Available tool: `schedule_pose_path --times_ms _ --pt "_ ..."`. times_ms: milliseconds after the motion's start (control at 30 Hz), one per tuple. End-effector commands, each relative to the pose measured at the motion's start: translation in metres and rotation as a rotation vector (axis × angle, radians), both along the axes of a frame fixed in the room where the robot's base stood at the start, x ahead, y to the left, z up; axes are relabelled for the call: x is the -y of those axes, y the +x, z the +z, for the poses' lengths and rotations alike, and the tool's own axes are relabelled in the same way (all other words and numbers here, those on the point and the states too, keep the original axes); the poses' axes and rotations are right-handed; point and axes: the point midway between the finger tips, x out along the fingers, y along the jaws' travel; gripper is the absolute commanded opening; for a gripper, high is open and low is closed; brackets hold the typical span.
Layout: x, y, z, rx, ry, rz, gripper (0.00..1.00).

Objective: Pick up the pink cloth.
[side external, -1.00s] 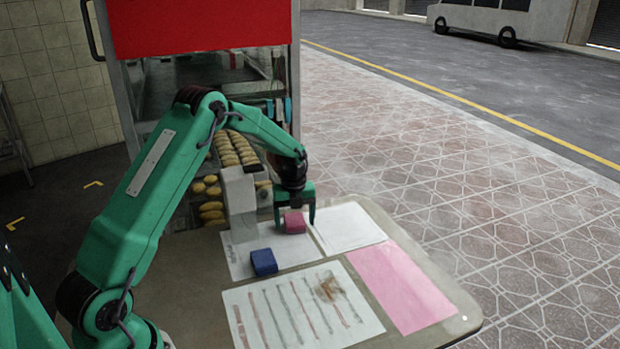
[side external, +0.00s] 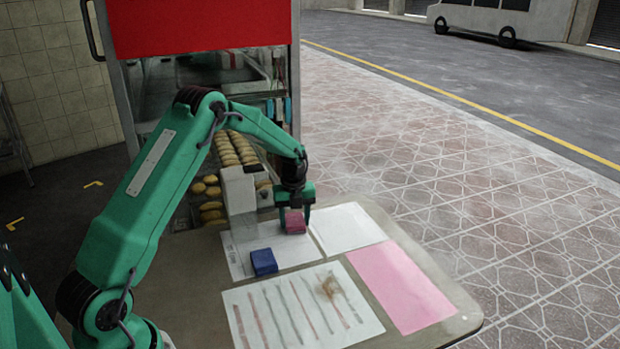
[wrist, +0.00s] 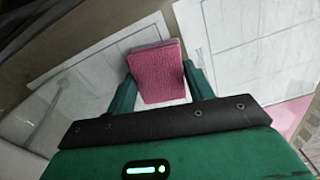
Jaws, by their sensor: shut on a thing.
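The pink cloth (side external: 295,222) is a small folded block on a white sheet at the back of the table. My gripper (side external: 294,208) is over it, pointing down, with its fingers on either side of the cloth. In the wrist view the cloth (wrist: 157,72) sits between the two green fingers, and my gripper (wrist: 160,88) is shut on it. I cannot tell whether the cloth is touching the sheet or just clear of it.
A blue folded cloth (side external: 263,262) lies in front on the same white sheet (side external: 238,258). A stained striped sheet (side external: 300,310) and a flat pink sheet (side external: 403,288) lie nearer the front. A white block-like post (side external: 238,198) stands close left of my gripper. The oven (side external: 205,28) stands behind.

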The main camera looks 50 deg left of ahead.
Motion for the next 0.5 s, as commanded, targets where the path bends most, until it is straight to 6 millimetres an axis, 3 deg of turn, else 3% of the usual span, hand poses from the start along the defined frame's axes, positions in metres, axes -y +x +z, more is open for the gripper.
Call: schedule_pose_path --times_ms 267,500 --pt "0.000 0.001 0.012 0.002 0.001 0.000 0.30" --pt "0.000 0.001 0.044 0.004 0.001 0.000 0.30"
